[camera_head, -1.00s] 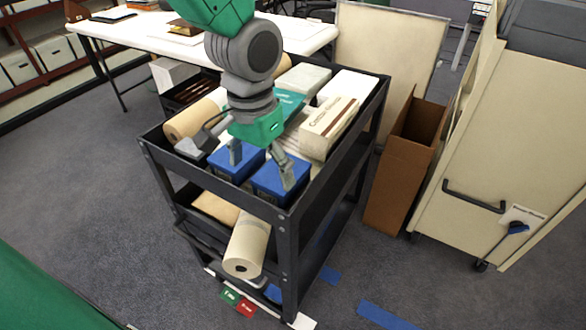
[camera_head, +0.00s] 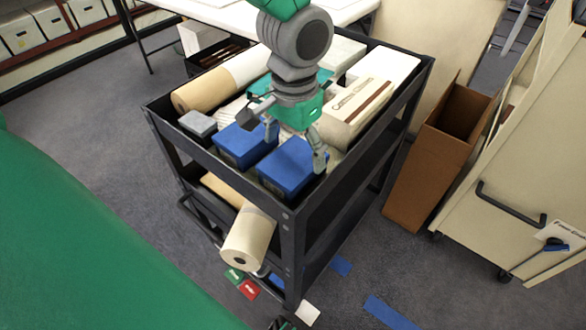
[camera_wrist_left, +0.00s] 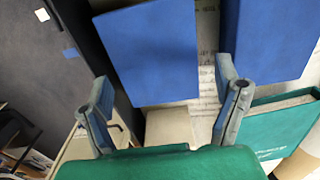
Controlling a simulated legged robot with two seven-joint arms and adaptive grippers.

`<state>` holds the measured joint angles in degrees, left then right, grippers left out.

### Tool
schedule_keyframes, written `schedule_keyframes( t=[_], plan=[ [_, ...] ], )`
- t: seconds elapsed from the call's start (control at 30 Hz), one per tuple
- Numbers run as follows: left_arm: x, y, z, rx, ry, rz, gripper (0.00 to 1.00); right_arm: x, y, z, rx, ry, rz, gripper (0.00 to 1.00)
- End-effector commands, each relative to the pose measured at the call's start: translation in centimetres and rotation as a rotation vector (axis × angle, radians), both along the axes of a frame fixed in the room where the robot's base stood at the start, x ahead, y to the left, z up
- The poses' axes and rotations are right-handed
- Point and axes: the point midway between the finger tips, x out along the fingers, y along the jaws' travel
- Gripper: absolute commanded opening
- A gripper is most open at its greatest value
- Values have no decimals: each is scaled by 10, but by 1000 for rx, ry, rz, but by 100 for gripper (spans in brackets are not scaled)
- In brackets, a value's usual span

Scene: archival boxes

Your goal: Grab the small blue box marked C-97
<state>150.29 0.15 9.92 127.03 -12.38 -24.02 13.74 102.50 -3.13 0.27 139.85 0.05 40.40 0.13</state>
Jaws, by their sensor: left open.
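Two small blue boxes sit side by side in the near end of the black cart's top tray, the left one (camera_head: 241,146) and the right one (camera_head: 287,168). No C-97 marking is readable on either. My left gripper (camera_head: 295,150) is open and empty above the right blue box, its fingers straddling that box in the picture. In the left wrist view, one blue box (camera_wrist_left: 147,50) lies beyond and between the spread fingers (camera_wrist_left: 163,92). The other blue box (camera_wrist_left: 268,38) is to the right of the right finger. Contact cannot be told. My right gripper is not seen.
The cart's raised rim (camera_head: 225,177) borders the boxes. A grey box (camera_head: 198,124), paper roll (camera_head: 195,92) and cream box (camera_head: 357,112) crowd the tray. A cardboard box (camera_head: 430,170) and beige cabinet (camera_head: 515,190) stand right. Floor at left is open.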

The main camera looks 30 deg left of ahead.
Motion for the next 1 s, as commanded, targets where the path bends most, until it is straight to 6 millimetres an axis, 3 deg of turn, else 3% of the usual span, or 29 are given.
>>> schedule_keyframes(
  t=[0.17, 0.43, 0.67, 0.7, 0.8, 1.0],
  plan=[
    [-2, -1, -11, 2, 1, -1, 84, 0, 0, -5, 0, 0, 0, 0],
    [-5, 1, -51, 1, 2, -2, 84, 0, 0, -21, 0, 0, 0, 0],
    [-5, 2, -53, 0, 0, -2, 84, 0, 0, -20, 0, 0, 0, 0],
    [-5, 2, -53, 0, -1, -2, 80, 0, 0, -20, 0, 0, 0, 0],
    [-5, 1, -52, 1, 0, -2, 45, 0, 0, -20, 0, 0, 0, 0],
    [-4, 1, -52, 1, -1, -2, 41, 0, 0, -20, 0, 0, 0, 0]
  ],
)
